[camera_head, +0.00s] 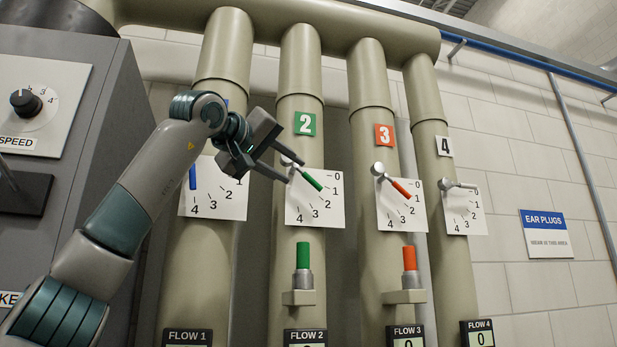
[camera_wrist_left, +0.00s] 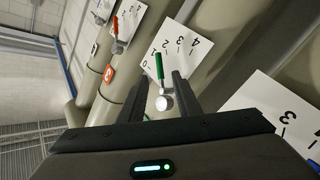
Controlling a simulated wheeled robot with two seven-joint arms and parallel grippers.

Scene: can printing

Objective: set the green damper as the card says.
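The green damper lever (camera_head: 312,182) sits on a white dial plate (camera_head: 334,220) on the pipe marked with a green 2 (camera_head: 305,123). It slants down right, pointing roughly between 1 and 2. My left gripper (camera_head: 294,172) is at the lever's pivot end, its fingers spread. In the left wrist view, the green lever (camera_wrist_left: 159,66) and its round silver pivot (camera_wrist_left: 163,103) lie between the open fingers (camera_wrist_left: 155,80); contact is not clear. My right gripper is out of view. I see no instruction card that I can read.
The red lever (camera_head: 401,188) and the pipe 4 lever (camera_head: 460,185) stand to the right; a blue lever (camera_head: 193,177) is partly behind my arm. A green cylinder (camera_head: 303,255) stands on a bracket below. A grey cabinet (camera_head: 110,120) is at left. The FLOW 2 reading is cut off.

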